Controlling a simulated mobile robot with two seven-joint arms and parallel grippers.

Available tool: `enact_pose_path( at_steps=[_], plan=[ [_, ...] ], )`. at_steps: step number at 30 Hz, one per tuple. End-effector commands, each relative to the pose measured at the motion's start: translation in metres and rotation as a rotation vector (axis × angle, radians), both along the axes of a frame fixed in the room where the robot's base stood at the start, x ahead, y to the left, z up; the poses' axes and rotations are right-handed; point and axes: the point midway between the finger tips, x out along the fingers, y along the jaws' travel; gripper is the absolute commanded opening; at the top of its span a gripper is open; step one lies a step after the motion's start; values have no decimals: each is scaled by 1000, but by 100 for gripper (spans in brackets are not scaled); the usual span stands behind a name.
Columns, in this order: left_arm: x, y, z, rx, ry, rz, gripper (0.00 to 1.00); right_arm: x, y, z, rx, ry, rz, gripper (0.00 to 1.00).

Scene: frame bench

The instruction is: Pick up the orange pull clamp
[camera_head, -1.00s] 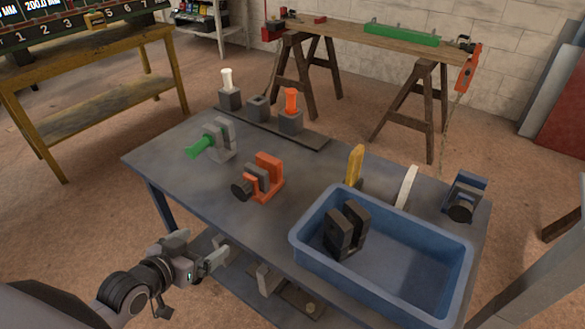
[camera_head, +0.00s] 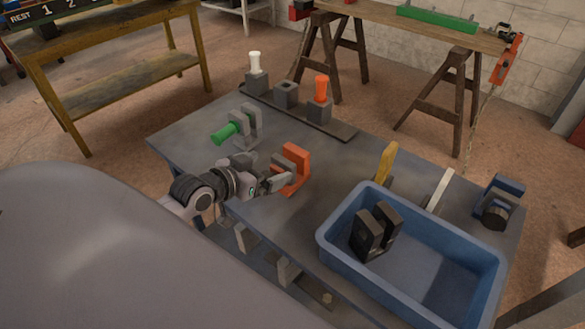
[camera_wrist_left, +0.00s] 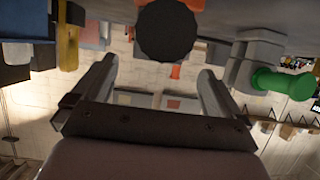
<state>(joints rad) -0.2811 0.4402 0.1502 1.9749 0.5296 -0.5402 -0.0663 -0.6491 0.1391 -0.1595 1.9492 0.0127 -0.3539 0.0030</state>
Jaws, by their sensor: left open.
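The orange pull clamp (camera_head: 297,172) stands on the grey workbench, an orange frame with a grey block. My left gripper (camera_head: 277,183) is right at its near side and hides its dark round knob in the head view. In the left wrist view, the black knob (camera_wrist_left: 165,32) shows large, ahead of and between the two open fingers of my left gripper (camera_wrist_left: 156,70). Nothing is held. I cannot tell whether a finger touches the clamp. My right gripper is out of view.
A green-handled clamp (camera_head: 226,132) stands left of the orange one. A rack strip (camera_head: 338,129) with blocks, a white handle and an orange handle lies behind. A blue bin (camera_head: 333,256) with a black clamp (camera_head: 368,235) stands right; yellow (camera_head: 386,163) and white pieces stand behind it.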

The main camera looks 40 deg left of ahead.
Motion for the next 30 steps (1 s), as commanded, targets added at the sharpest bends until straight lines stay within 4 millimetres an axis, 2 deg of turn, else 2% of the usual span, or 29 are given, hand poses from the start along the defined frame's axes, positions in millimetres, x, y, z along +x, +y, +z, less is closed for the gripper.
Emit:
enact_pose_path(
  at_steps=[12,23,30],
  plan=[
    [41,-6,-18,-1,0,-1,100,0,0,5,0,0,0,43],
    [46,-6,-21,0,0,-1,100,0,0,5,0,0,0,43],
    [46,-6,-21,0,0,-1,22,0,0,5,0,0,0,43]
  ],
)
